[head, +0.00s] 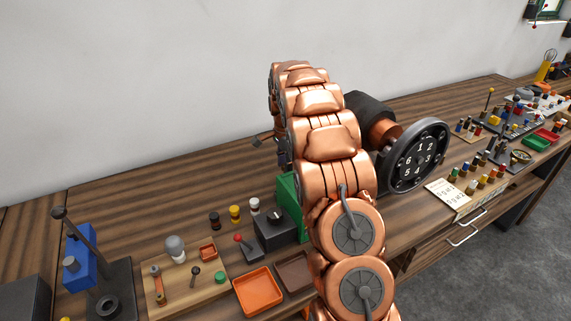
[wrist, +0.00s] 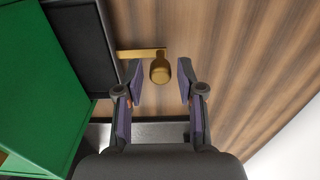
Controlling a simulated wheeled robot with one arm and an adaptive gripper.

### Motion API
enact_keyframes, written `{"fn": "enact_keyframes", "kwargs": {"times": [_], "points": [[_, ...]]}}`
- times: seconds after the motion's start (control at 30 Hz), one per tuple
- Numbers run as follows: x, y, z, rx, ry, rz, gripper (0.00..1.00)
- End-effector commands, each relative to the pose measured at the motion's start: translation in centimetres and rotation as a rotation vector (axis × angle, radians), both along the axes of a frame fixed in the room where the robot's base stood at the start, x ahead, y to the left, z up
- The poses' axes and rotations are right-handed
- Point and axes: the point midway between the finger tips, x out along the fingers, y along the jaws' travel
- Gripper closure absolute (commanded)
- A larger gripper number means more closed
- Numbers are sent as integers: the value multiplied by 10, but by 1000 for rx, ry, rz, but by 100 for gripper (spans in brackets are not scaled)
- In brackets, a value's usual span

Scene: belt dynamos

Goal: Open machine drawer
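In the wrist view, my gripper (wrist: 159,82) is open, with its two purple-lined fingers spread apart. A brass knob (wrist: 159,71) on a short brass bar (wrist: 135,53) shows between the fingertips, with a gap on each side. The bar reaches left to the dark panel (wrist: 82,38) of the green machine (wrist: 35,85); I cannot tell how far any drawer is out. In the head view, the green machine (head: 288,207) is partly hidden behind my copper-coloured arm, and its brass knob does not show.
The wooden bench (head: 130,215) runs along a white wall. Near the machine are a black switch box (head: 275,230), several small knobs, an orange tray (head: 258,291) and a brown tray (head: 294,271). A numbered wheel (head: 416,157) stands right of my arm.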

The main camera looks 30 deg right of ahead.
Motion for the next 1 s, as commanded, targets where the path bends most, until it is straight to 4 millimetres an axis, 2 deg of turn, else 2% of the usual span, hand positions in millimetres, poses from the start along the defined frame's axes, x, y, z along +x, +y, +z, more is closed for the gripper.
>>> {"fn": "enact_keyframes", "kwargs": {"times": [0.33, 0.47, 1.0], "points": [[0, 1, 0, 1, 0, 1, 53], [1, 1, 8, 0, -2, 1, 53], [1, 0, 97, -1, -5, 1, 53]]}}
